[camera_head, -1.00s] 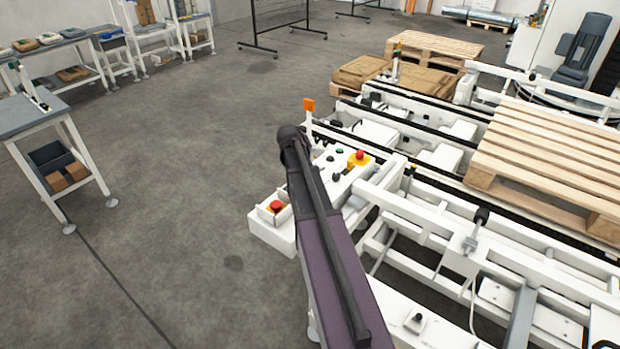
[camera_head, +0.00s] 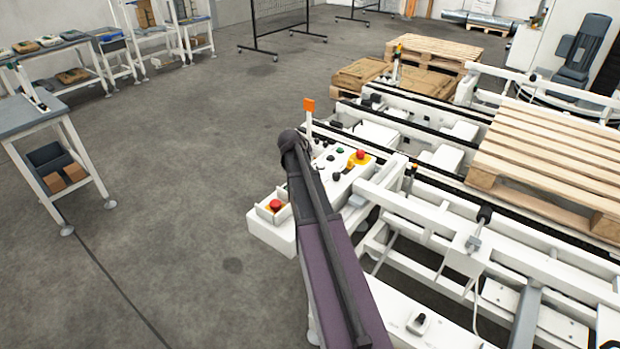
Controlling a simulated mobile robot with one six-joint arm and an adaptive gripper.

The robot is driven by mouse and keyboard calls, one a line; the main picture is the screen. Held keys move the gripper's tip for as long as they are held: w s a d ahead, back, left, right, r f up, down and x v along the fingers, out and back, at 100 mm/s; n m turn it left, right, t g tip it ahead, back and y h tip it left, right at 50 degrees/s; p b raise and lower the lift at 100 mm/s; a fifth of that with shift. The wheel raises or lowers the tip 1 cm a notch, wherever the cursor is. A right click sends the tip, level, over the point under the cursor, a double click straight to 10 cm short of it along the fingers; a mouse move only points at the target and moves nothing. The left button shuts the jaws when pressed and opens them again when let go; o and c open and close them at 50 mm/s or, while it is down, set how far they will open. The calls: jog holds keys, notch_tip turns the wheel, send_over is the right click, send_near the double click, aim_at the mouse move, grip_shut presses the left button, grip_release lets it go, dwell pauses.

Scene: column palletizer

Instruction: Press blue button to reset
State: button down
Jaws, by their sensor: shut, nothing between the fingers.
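A white control panel (camera_head: 326,168) stands at the near left end of the white conveyor machine. It carries several small dark buttons, one of them greenish (camera_head: 339,150), and a red mushroom button (camera_head: 360,155) on a yellow base. I cannot make out a blue button. A second red mushroom button (camera_head: 276,204) sits in a small white box left of my arm. My dark purple arm reaches up from the bottom across the left part of the panel and hides some of it. My gripper does not show.
Wooden pallets lie on the conveyor at right (camera_head: 545,150) and at the back (camera_head: 440,48). A post with an orange top (camera_head: 309,105) rises beside the panel. A grey-topped table (camera_head: 28,114) stands at left. The floor between is clear.

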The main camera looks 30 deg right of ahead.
jog(key=shift+f+b, duration=2.8)
jog(key=shift+f, duration=0.35)
jog(key=shift+f, duration=0.1)
jog(key=shift+f+b, duration=0.3)
jog(key=shift+b, duration=0.1)
jog(key=shift+f+b, duration=0.45)
jog(key=shift+r, duration=0.1)
dwell(0.4)
jog(key=shift+r+p, duration=0.8)
jog(key=shift+p, duration=0.05)
jog(key=shift+r+p, duration=2.5)
jog(key=shift+p, duration=0.05)
